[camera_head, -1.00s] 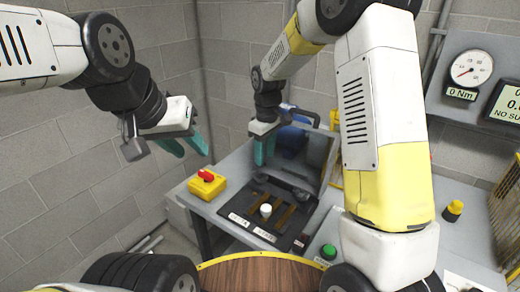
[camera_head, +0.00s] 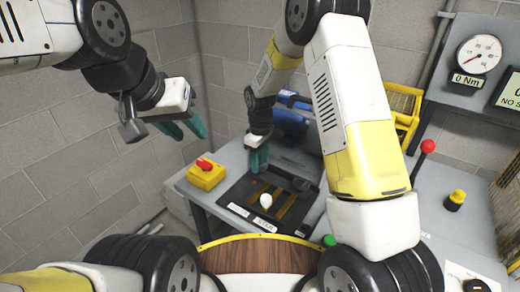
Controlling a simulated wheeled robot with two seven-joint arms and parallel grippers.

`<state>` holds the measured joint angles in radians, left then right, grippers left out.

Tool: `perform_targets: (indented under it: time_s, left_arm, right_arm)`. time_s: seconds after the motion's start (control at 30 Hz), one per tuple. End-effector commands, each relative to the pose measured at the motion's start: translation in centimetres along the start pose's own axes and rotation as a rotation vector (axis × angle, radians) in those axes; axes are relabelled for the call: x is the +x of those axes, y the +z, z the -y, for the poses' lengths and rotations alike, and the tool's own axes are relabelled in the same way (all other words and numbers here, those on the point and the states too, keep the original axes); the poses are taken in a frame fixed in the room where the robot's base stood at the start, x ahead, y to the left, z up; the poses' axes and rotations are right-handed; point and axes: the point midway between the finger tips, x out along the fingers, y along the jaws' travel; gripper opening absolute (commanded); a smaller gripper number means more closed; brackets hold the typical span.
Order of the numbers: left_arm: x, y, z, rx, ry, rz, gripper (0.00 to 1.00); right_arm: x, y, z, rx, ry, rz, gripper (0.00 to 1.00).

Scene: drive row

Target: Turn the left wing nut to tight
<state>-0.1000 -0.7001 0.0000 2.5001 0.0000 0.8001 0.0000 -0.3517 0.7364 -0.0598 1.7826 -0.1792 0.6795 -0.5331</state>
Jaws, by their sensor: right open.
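A black plate (camera_head: 238,197) with brown bars and white labels lies on the grey bench. A white knob (camera_head: 266,201) stands near its front middle. The left wing nut cannot be made out; my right gripper covers the plate's far left corner. A dark knob-like part (camera_head: 302,184), possibly the other wing nut, is at the far right of the plate. My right gripper (camera_head: 258,160) points down over the far left corner, teal fingers open; contact cannot be told. My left gripper (camera_head: 186,127) is open and empty in the air to the left of the bench.
A yellow box with a red switch (camera_head: 205,173) sits left of the plate. A blue machine (camera_head: 291,121) stands behind it. My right arm hides the bench's middle.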

Motion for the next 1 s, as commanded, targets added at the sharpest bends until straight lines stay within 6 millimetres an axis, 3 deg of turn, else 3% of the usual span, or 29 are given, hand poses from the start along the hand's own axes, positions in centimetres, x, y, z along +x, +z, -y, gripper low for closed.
perform_targets:
  time_s: [0.1, 0.33, 0.67, 1.0]
  left_arm:
    - [0.0, 0.0, 0.0, 0.0, 0.0, 0.0, 0.36]
    - [0.0, 0.0, 0.0, 0.0, 0.0, 0.0, 0.36]
    - [0.0, 0.0, 0.0, 0.0, 0.0, 0.0, 0.36]
    - [0.0, 0.0, 0.0, 0.0, 0.0, 0.0, 0.36]
  right_arm:
    - [-0.01, 0.01, 0.0, 0.0, 0.0, 0.0, 0.44]
    - [-0.03, 0.01, -0.01, 0.0, 0.0, 0.0, 0.0]
    - [-0.05, 0.01, 0.0, 0.021, 0.0, 0.0, 0.0]
    - [-0.06, 0.04, -0.04, 0.209, 0.001, 0.001, 0.0]
